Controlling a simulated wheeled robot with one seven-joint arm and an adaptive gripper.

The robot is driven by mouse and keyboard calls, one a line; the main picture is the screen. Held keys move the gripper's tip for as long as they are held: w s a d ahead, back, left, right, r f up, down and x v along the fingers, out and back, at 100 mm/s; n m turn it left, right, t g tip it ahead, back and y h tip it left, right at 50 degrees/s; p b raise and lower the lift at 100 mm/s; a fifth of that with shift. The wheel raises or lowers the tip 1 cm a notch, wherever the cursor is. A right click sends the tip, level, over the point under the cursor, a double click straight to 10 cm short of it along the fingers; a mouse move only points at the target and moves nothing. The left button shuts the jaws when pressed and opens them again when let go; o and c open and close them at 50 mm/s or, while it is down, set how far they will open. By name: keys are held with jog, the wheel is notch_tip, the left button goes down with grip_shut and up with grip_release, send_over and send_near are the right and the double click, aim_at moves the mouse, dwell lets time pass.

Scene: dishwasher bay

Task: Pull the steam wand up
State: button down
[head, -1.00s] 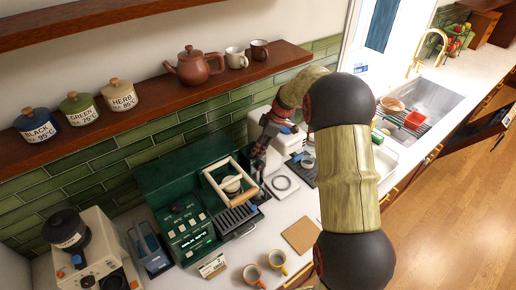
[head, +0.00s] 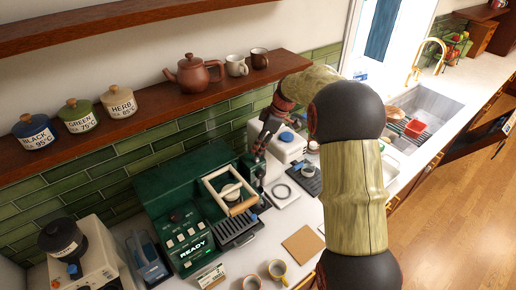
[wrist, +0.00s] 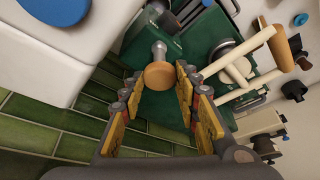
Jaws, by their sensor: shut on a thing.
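The green coffee machine (head: 165,210) stands on the counter against the tiled wall. In the wrist view, a round wooden knob on a short steel stem (wrist: 160,76) sticks out from the machine's side; it appears to be the steam wand's grip. My gripper (wrist: 160,82) has its two fingers on either side of this knob and is shut on it. In the head view, my gripper (head: 259,152) is at the machine's right rear edge. The fingers hide the knob there, and the wand's lower part is hard to make out.
A white box with a blue lid (head: 289,142) stands close right of my gripper. A shelf (head: 140,108) with a teapot (head: 194,72) and jars runs above. Two cups (head: 277,271) and a square board (head: 302,243) are in front. A grinder (head: 75,255) stands left.

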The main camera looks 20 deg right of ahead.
jog(key=c, duration=1.7)
grip_release()
jog(key=shift+w+r, duration=0.1)
jog(key=shift+r, duration=0.25)
jog(key=shift+c, duration=0.2)
jog(key=shift+o, duration=2.2)
jog(key=shift+f, duration=0.15)
jog(key=v, duration=1.2)
